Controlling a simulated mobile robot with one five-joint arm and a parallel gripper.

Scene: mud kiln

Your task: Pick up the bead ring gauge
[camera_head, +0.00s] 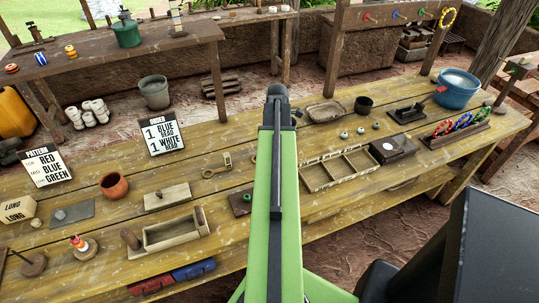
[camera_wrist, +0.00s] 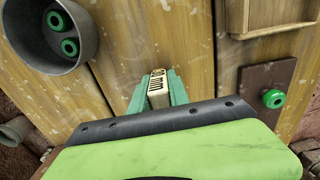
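The bead ring gauge (camera_wrist: 158,88) shows in the wrist view as a small pale beige block with a row of dark slots. It sits between the two teal fingers of my gripper (camera_wrist: 158,84). The fingers lie close along both its sides and look shut on it. Wooden tabletop shows beyond it; I cannot tell whether the gauge touches the wood. In the head view my green arm reaches over the workbench, and the gripper and gauge are hidden behind it.
In the wrist view, a grey cup (camera_wrist: 42,12) with two green beads is at upper left. A brown board (camera_wrist: 262,82) with a green bead is at right. In the head view, a compartment tray (camera_head: 318,180) is right of my arm and a lidless wooden box (camera_head: 172,232) left.

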